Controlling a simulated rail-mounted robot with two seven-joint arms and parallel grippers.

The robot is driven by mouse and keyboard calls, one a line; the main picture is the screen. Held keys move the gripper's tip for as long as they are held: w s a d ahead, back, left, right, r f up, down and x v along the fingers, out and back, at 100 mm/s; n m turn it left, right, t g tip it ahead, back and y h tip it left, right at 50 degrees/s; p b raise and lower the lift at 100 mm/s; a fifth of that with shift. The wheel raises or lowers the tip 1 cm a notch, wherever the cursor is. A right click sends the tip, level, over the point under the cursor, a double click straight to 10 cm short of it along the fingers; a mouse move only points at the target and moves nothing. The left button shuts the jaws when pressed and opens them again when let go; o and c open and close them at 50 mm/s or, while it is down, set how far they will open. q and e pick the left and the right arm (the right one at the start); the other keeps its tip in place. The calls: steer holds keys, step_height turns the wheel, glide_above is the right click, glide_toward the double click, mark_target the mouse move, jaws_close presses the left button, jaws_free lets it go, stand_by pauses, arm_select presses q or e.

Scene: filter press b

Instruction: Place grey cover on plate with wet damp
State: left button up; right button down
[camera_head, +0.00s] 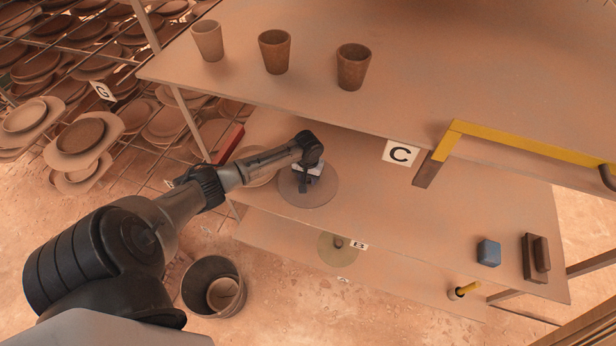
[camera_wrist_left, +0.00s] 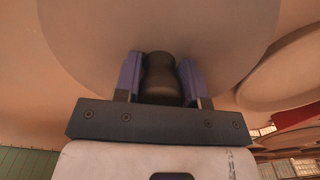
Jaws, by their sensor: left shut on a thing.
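The grey cover (camera_head: 322,192) is a round flat disc with a dark knob, at the middle shelf level in the head view. My left gripper (camera_head: 304,180) is over its centre. In the left wrist view the two purplish fingers are shut on the dark knob (camera_wrist_left: 161,75), with the cover's disc (camera_wrist_left: 80,40) behind it. I cannot tell whether the cover rests on the shelf or hangs just above it. A pale plate (camera_head: 262,172) lies left of the cover, partly behind my arm; its rim shows in the wrist view (camera_wrist_left: 285,70). Damp is not discernible on it.
Three cups (camera_head: 275,52) stand on the upper shelf (camera_head: 480,60), which overhangs behind the cover. A lower shelf holds another knobbed disc (camera_head: 336,254). A blue block (camera_head: 488,252) and brown block (camera_head: 536,258) sit right. A bucket (camera_head: 213,287) and plate racks (camera_head: 80,135) are left.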

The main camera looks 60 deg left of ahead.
arm_select(q)
steer(key=shift+f, duration=0.15)
steer(key=o, duration=1)
step_height(320, 180, up, 12)
steer(key=shift+f+p, duration=0.25)
steer(key=shift+p, duration=0.35)
steer(key=shift+d, duration=0.25)
steer(key=s+d+f+m+t, duration=0.1)
steer(key=s+d+f+m, duration=0.25)
steer(key=s+d, duration=0.65)
steer(key=s+d+f+m+t, duration=0.1)
steer(key=s+d+f+m, duration=0.35)
steer(key=d, duration=0.95)
steer(key=s+d+r, duration=0.1)
steer(key=s+r, duration=0.1)
steer(key=s+d+r+m+t, duration=0.1)
steer(key=s+d+r, duration=0.1)
steer(key=s, duration=0.1)
steer(key=s+d+r+m, duration=0.1)
steer(key=s+d+r, duration=0.1)
steer(key=s, duration=0.1)
steer(key=shift+s+r+t, duration=0.25)
steer(key=shift+r+t, duration=0.05)
steer(key=shift+r, duration=0.05)
